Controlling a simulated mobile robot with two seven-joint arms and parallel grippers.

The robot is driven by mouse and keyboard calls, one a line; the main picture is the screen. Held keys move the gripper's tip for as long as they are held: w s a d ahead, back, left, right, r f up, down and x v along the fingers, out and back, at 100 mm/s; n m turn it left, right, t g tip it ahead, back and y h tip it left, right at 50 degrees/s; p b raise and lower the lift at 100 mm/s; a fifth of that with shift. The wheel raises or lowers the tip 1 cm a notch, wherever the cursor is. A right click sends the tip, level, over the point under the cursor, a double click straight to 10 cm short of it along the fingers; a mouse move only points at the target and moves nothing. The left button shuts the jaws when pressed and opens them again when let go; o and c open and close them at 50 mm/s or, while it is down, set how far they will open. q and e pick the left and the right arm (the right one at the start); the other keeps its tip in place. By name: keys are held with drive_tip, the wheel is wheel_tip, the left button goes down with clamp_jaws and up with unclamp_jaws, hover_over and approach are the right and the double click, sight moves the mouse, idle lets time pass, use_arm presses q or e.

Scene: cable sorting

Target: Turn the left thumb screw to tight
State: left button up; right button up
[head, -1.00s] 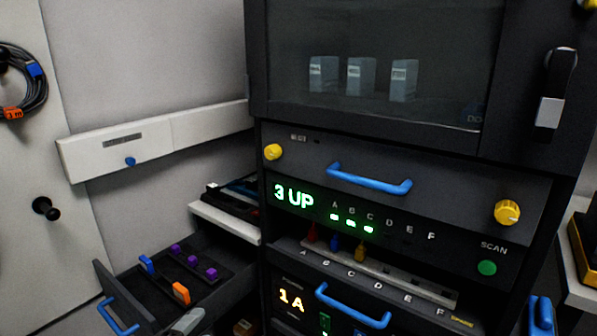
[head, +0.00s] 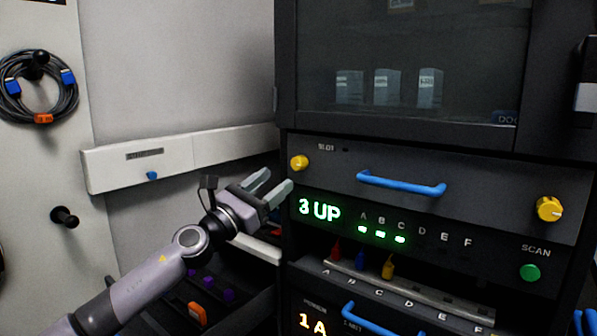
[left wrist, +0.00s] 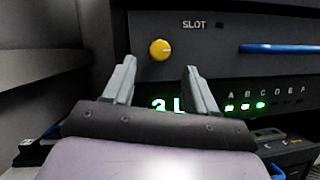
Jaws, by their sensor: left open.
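The left thumb screw (head: 299,162) is a yellow knob at the left end of the dark slot panel. In the left wrist view the yellow knob (left wrist: 160,50) shows ahead of and between my fingertips, apart from them. My left gripper (head: 274,184) is open and empty, just left of and below the knob in the head view. It also shows in the left wrist view (left wrist: 160,72). The right thumb screw (head: 549,209) is a yellow knob with a pale mark at the panel's right end. My right gripper is not in view.
A blue handle (head: 401,184) runs across the panel between the knobs. Below are a green "3 UP" display (head: 319,209), a green scan button (head: 530,272) and colored plugs. A white rail (head: 180,157) is on the wall at left. An open drawer lies under my left arm.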

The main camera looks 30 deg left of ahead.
sight(295, 165)
use_arm(q)
drive_tip(key=shift+p+x, duration=0.65)
drive_tip(key=shift+x, duration=2.55)
drive_tip(key=c, duration=1)
